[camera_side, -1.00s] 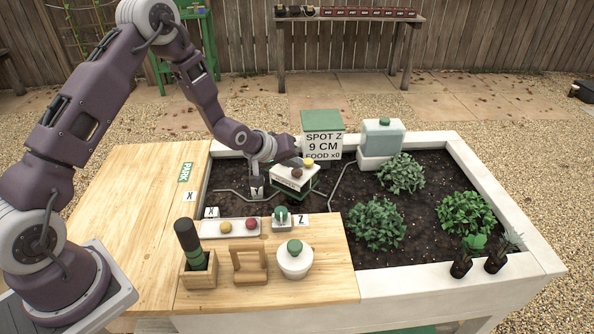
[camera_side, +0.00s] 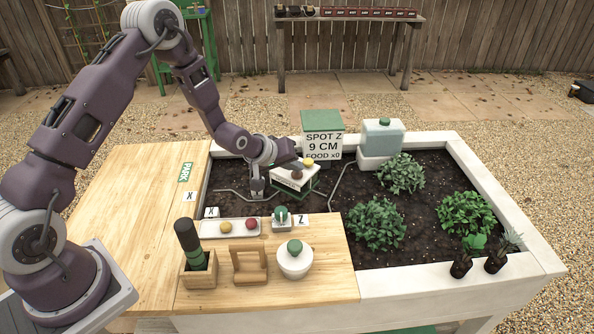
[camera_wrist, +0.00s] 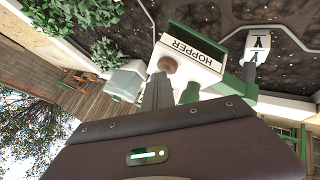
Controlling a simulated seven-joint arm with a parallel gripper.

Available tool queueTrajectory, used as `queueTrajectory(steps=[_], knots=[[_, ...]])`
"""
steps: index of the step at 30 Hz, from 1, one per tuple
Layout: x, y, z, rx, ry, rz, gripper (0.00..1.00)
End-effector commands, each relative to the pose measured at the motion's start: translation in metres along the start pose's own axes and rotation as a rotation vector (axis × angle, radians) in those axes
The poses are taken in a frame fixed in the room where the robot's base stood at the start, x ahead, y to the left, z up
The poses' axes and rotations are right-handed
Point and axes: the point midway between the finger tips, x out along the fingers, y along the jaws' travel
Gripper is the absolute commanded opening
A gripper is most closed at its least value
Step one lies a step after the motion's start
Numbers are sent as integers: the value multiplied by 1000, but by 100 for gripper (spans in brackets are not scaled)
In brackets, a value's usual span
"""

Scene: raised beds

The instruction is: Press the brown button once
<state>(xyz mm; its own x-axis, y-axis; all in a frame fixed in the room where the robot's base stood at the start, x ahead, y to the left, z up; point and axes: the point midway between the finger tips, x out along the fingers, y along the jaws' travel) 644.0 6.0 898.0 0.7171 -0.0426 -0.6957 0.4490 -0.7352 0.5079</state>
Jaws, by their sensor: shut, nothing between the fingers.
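A white box labelled HOPPER (camera_wrist: 190,52) stands in the soil bed and also shows in the side view (camera_side: 287,183). The brown button (camera_wrist: 168,65) is a round knob on this box. It also shows as a small dark knob in the side view (camera_side: 296,174). My gripper (camera_wrist: 160,78) is shut and empty, its fingertips right by the brown button. In the side view my gripper (camera_side: 297,163) hovers at the top of the box. I cannot tell whether the fingertips touch the button. A yellow knob (camera_side: 308,161) sits just beyond it.
A sign reading SPOT Z 9 CM (camera_side: 322,143) stands behind the box, with a water tank (camera_side: 382,137) to its right. A small post (camera_side: 257,187) is left of the box. A panel with yellow and red buttons (camera_side: 239,228) lies on the wooden top in front.

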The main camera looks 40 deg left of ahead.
Motion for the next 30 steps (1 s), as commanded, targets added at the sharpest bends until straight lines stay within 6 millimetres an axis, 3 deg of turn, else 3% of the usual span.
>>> queueTrajectory(steps=[30], knots=[[-22,16,-16,-1,0,1,0]])
